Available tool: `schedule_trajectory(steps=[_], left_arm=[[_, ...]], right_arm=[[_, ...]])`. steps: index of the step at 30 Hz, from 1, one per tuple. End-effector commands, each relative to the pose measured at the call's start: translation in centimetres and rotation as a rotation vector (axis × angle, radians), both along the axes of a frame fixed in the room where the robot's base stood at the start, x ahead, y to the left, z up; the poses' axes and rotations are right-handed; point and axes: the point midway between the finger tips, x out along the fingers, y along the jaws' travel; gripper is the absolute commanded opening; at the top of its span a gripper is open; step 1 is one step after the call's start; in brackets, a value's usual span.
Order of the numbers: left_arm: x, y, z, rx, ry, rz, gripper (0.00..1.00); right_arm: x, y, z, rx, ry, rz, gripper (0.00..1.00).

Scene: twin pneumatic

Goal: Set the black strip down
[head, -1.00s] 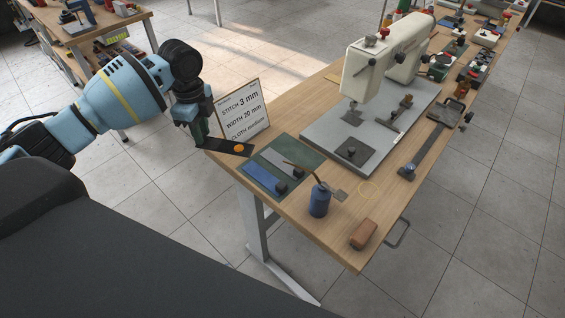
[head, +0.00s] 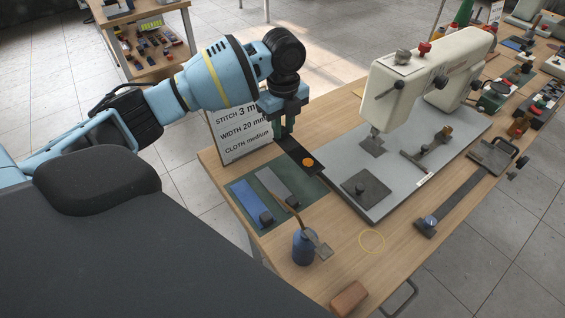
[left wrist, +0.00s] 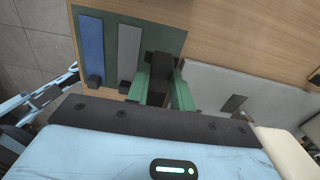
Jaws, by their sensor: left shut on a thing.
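My left gripper (head: 283,133) is shut on the black strip (head: 295,152), which has an orange spot on it. In the head view the strip appears between the green mat (head: 243,184) and the grey plate of the sewing machine. Its height above the table is hard to tell. The left wrist view shows the dark strip (left wrist: 158,67) between the green fingers (left wrist: 160,92), overlapping the mat's right edge (left wrist: 176,40). On the mat lie a blue strip (head: 243,197) and a grey strip (head: 271,184), each with a dark knob. My right gripper is out of view.
The sewing machine (head: 398,85) stands on its grey plate (head: 335,178). The sign (head: 238,148) is behind the gripper. A blue bottle (head: 303,248), a brown block (head: 348,298) and a yellow ring (head: 371,241) are near the table's front. Bare wood lies around the ring.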

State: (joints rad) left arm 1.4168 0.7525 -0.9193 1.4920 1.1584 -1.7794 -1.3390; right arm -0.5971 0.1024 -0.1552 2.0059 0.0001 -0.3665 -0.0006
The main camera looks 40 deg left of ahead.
Motion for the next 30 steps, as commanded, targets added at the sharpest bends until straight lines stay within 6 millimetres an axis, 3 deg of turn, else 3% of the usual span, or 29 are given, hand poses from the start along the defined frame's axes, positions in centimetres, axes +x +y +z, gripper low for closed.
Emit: schedule_trajectory(steps=[9,17,24,30], left_arm=[[-0.1,0.0,-4.5,0.002,0.005,0.000,0.01],[-0.1,0.0,-5.3,0.001,0.003,0.000,0.01],[-0.1,0.0,-8.8,0.001,0.006,0.001,0.01],[-0.1,0.0,-9.9,0.002,0.002,0.000,0.01]], right_arm=[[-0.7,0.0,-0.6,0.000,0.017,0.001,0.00],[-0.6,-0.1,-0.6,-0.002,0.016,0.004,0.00],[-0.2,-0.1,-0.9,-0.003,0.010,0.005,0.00],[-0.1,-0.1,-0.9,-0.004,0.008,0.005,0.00]])
